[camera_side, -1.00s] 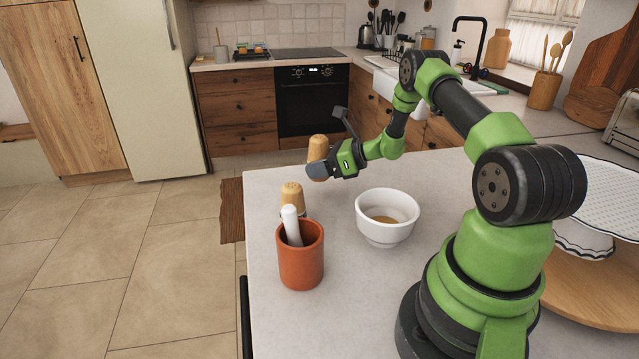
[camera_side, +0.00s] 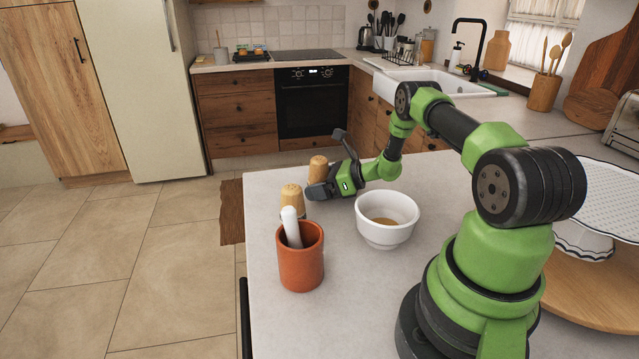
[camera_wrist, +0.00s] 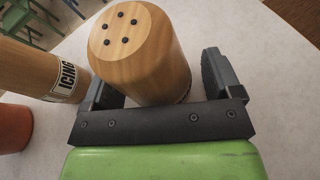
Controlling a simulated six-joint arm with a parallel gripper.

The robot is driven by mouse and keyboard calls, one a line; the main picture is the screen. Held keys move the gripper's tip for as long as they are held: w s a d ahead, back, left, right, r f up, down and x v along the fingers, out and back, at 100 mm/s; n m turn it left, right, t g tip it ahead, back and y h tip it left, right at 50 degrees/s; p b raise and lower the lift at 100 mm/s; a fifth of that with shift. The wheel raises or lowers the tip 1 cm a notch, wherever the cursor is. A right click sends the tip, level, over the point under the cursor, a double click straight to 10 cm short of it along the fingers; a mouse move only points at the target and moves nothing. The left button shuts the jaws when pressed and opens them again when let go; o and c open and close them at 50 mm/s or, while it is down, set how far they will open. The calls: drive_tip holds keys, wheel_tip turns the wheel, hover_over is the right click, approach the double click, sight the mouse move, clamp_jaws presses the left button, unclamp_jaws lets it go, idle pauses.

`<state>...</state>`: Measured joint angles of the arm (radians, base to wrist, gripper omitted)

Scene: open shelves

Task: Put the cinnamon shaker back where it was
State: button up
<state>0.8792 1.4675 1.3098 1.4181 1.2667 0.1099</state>
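The cinnamon shaker (camera_side: 318,168), a light wooden cylinder with holes in its top, stands upright on the counter near its far left corner. It also shows in the wrist view (camera_wrist: 142,50), between the two fingers; its label is hidden. My gripper (camera_side: 322,161) is low around it, one finger on each side. In the wrist view my gripper (camera_wrist: 156,78) shows a gap between the right finger and the shaker; the left finger is close beside it. The near finger hides the shaker's base in the side view.
A similar shaker (camera_side: 292,197), labelled ICING in the wrist view (camera_wrist: 38,72), stands just left of it. A white bowl (camera_side: 387,228) stands to the right. The counter's left edge is close.

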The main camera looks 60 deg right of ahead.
drive_tip(key=shift+s+d+r, duration=0.1)
drive_tip(key=shift+s+r, duration=0.05)
drive_tip(key=shift+r, duration=0.1)
drive_tip(key=v, duration=0.7)
drive_tip(key=shift+s, duration=0.1)
